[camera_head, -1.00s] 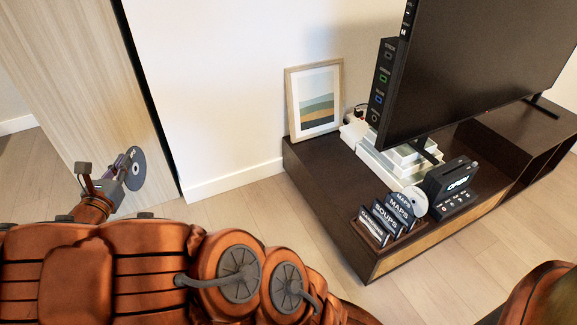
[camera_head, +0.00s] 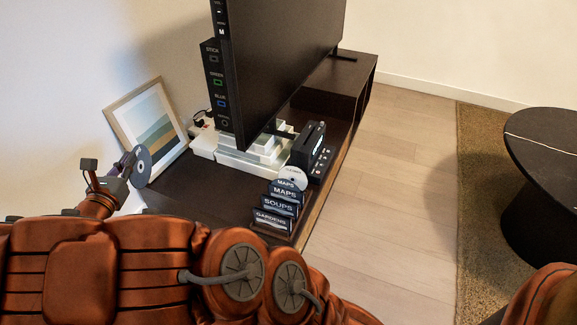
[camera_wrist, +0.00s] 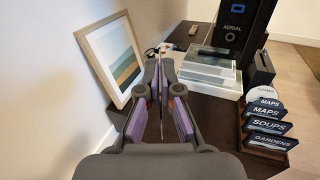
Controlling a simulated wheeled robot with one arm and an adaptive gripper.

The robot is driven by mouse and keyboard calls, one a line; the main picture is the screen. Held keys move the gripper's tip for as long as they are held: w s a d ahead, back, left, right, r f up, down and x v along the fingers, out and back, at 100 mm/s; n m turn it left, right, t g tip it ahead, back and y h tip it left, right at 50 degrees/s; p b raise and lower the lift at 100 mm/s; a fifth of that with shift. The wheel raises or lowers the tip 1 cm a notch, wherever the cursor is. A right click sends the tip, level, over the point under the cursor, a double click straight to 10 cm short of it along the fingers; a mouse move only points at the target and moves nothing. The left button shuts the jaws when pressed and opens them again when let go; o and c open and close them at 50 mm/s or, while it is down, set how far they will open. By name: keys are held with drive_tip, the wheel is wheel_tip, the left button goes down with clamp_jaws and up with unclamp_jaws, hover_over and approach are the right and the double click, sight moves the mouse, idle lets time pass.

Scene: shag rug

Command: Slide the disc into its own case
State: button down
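My gripper (camera_head: 127,163) is at the left of the head view, shut on a dark grey disc (camera_head: 142,167) with a centre hole. In the wrist view the disc (camera_wrist: 161,100) shows edge-on as a thin line between the fingers; its label is not readable. Dark labelled cases stand in a row in a rack (camera_wrist: 258,147) on the low cabinet: a GARDENS case (camera_head: 271,219), a SOUPS case (camera_head: 278,206), and two with MAPS labels, the nearer MAPS case (camera_head: 285,193) and another behind. A white disc (camera_head: 293,175) stands behind them. My gripper is left of the cases, apart from them.
A framed picture (camera_head: 150,122) leans on the wall by the gripper. A large black screen (camera_head: 285,60), white stacked boxes (camera_head: 255,158) and a black device (camera_head: 308,147) stand on the dark cabinet (camera_head: 195,195).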

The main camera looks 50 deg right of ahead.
drive_tip(key=s+d+f+m+g+y, duration=0.1)
drive_tip(key=s+d+f+m+g, duration=0.2)
drive_tip(key=d, duration=0.5)
drive_tip(key=s+d+f+m+g+y, duration=0.1)
drive_tip(key=s+d+m+g+y, duration=0.1)
drive_tip(key=s+d+m+g, duration=0.35)
drive_tip(key=s+d+f+m+g+y, duration=0.15)
drive_tip(key=d+g, duration=0.35)
drive_tip(key=d, duration=0.5)
drive_tip(key=s+d+f+m+t+y, duration=0.1)
drive_tip(key=s+d+f+m+y, duration=0.2)
drive_tip(key=s+d+m+y, duration=0.1)
drive_tip(key=s+d+f+m+t+y, duration=0.1)
drive_tip(key=s+d+f+m+y, duration=0.2)
drive_tip(key=s, duration=0.7)
drive_tip(key=shift+s+d+f+m+y, duration=0.2)
drive_tip(key=shift+d+f+m+y, duration=0.2)
drive_tip(key=shift+d+m+y, duration=1.35)
drive_tip(key=shift+d+r+m+t+h, duration=0.15)
drive_tip(key=shift+d+m+t+h, duration=0.1)
drive_tip(key=shift+m+h, duration=0.4)
wheel_tip(320, 180, down, 6)
drive_tip(key=shift+a+r+b, duration=0.1)
drive_tip(key=shift+b, duration=1.1)
drive_tip(key=shift+w+p, duration=0.1)
drive_tip(key=shift+p, duration=0.4)
